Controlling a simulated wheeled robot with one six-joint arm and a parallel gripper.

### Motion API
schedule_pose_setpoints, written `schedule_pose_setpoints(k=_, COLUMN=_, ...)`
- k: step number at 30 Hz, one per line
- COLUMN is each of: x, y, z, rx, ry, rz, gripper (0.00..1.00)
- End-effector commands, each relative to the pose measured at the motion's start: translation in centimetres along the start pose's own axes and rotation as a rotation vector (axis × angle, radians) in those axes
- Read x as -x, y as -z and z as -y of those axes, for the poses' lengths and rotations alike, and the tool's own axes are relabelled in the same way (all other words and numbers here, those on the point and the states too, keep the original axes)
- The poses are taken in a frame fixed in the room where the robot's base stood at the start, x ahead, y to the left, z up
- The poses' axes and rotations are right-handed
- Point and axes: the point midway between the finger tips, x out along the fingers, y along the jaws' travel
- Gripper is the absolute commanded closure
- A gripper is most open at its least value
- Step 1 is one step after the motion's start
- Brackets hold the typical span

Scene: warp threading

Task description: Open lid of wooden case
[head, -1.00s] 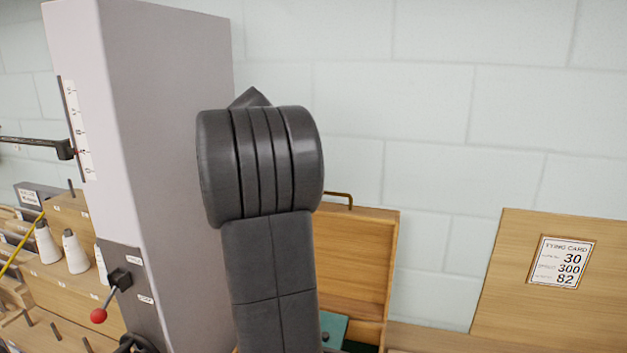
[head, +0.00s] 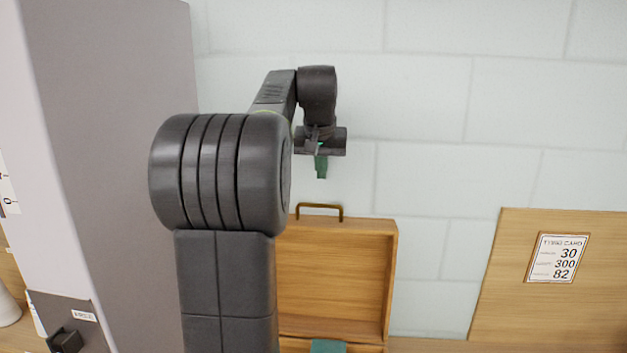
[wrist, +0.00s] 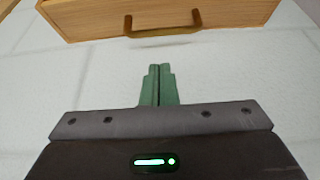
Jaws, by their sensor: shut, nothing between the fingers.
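The wooden case (head: 330,347) stands low in the head view, and my arm hides its left part. Its lid (head: 345,275) stands upright and open, inner side toward the camera, with a brass handle (head: 320,206) on its top edge. My gripper (head: 321,175) is above the lid and its handle, apart from both, with its green fingers pointing down. In the wrist view the fingers (wrist: 157,70) are together and empty. The lid (wrist: 200,12) and its handle (wrist: 162,27) show beyond the fingertips at the top of that view.
A grey column (head: 110,150) rises at the left. A wooden board with a card (head: 558,258) stands at the right. A light block wall (head: 430,100) is behind, and the air around the gripper is clear. A green item (head: 327,346) shows at the case's front.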

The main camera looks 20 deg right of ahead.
Motion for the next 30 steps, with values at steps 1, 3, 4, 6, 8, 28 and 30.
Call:
schedule_pose_setpoints(k=1, x=-0.8, y=-0.1, z=0.0, rx=0.001, ry=-0.001, rz=0.005, gripper=1.00)
schedule_pose_setpoints(k=3, x=-2.1, y=-0.1, z=0.0, rx=0.002, ry=-0.001, rz=0.006, gripper=1.00)
schedule_pose_setpoints(k=4, x=-2.7, y=-0.1, z=0.0, rx=0.002, ry=-0.001, rz=0.006, gripper=1.00)
schedule_pose_setpoints(k=6, x=-4.0, y=-0.1, z=0.0, rx=0.002, ry=-0.001, rz=0.005, gripper=1.00)
schedule_pose_setpoints(k=8, x=-5.1, y=-0.1, z=0.0, rx=0.002, ry=-0.001, rz=0.006, gripper=1.00)
schedule_pose_setpoints(k=28, x=-8.8, y=-0.1, z=0.0, rx=0.004, ry=-0.001, rz=0.002, gripper=1.00)
schedule_pose_setpoints(k=30, x=-8.8, y=-0.2, z=0.0, rx=0.004, ry=-0.001, rz=-0.002, gripper=1.00)
